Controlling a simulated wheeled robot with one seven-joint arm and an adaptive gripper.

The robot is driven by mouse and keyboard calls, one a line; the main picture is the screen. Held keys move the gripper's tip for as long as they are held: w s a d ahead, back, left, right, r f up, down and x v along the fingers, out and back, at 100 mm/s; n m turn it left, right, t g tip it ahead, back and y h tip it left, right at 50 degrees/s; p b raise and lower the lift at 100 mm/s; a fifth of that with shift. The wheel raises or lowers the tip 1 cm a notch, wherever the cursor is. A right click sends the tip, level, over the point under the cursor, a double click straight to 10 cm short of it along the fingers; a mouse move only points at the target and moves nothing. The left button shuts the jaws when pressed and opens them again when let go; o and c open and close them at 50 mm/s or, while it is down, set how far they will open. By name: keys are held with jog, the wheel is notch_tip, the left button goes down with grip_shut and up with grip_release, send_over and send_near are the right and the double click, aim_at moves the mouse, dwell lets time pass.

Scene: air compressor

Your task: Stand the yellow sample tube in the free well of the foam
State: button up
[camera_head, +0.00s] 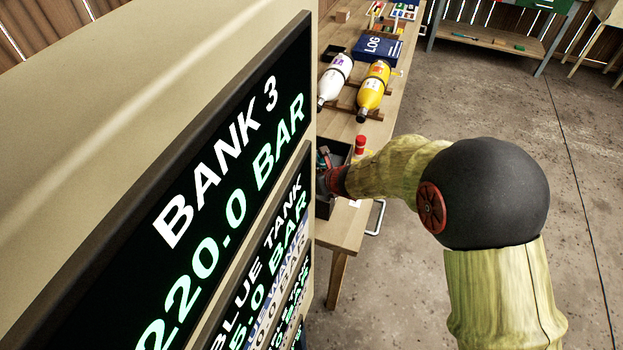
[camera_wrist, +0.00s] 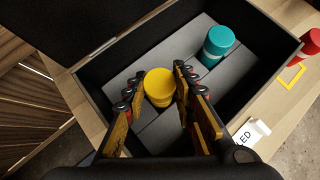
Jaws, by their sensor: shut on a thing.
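In the wrist view my gripper (camera_wrist: 157,88) is shut on the yellow sample tube (camera_wrist: 159,82), with a finger on each side of its round yellow cap. The tube is seen from above, over the grey foam (camera_wrist: 170,45) in a black case (camera_wrist: 95,75). Its lower end is hidden, so I cannot tell whether it is in a well. A teal-capped tube (camera_wrist: 218,42) stands in the foam at the upper right. In the head view my gripper (camera_head: 328,180) is at the case (camera_head: 342,150), partly hidden by the display panel.
The case's open lid (camera_wrist: 75,25) rises at the upper left. A red-capped object (camera_wrist: 310,45) and a white card (camera_wrist: 250,132) are outside the case at right. In the head view, white (camera_head: 336,80) and yellow (camera_head: 373,88) cylinders lie farther along the bench. The display panel (camera_head: 230,190) fills the left.

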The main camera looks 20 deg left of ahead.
jog(key=shift+f+b, duration=0.35)
jog(key=shift+f, duration=0.05)
jog(key=o, duration=1.2)
jog(key=v, duration=1.2)
